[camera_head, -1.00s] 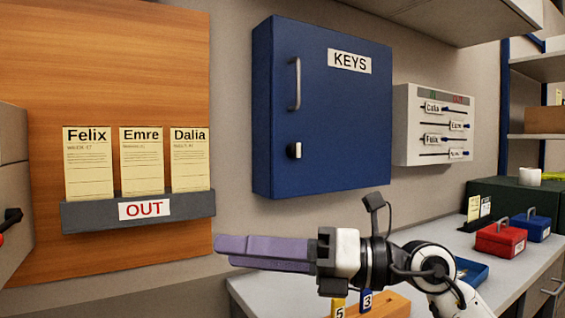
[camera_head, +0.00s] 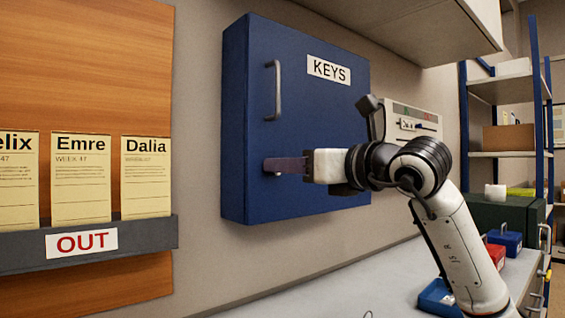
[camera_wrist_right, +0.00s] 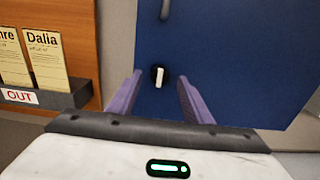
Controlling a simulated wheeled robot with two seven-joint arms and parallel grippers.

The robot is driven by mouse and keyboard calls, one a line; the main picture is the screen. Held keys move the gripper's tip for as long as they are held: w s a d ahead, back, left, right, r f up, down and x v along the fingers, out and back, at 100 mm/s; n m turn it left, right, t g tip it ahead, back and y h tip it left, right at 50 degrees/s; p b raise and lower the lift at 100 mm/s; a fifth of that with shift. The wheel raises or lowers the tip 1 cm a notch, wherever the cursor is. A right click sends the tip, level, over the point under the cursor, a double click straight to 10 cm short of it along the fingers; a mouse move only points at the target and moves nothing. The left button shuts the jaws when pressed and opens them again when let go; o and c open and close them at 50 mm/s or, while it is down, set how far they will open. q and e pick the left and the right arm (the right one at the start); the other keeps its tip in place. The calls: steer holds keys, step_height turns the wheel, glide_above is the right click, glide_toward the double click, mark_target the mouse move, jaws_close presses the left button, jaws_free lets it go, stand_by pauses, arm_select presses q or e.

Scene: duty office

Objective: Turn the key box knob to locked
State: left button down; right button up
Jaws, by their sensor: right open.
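The blue key box (camera_head: 310,110) hangs on the wall with its door shut and a KEYS label on it. Its knob shows in the right wrist view (camera_wrist_right: 159,76), a white upright bar on a dark round base. In the head view the knob is mostly hidden behind my right gripper (camera_head: 270,165). The right gripper is open in front of the door. Its purple fingers stand on either side of the knob in the right wrist view (camera_wrist_right: 158,95), and I cannot see them touch it. My left gripper is not in view.
A silver door handle (camera_head: 274,90) sits above the knob. At left, a grey OUT holder (camera_head: 140,240) carries name cards. A slider board (camera_head: 415,118) is partly behind my right arm. A counter with blue and red boxes lies below right.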

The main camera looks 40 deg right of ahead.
steer(key=w, duration=0.2)
steer(key=shift+w+a, duration=0.15)
steer(key=shift+w, duration=0.15)
steer(key=c, duration=1.1)
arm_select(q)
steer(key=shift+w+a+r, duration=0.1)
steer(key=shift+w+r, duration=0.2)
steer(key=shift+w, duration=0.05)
arm_select(e)
steer(key=shift+o, duration=0.2)
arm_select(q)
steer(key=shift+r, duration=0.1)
arm_select(e)
steer(key=shift+n, duration=0.5)
arm_select(q)
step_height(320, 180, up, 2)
steer(key=p, duration=0.3)
arm_select(e)
steer(key=n, duration=1.6)
steer(key=shift+a+f+n, duration=0.15)
steer(key=shift+n, duration=0.55)
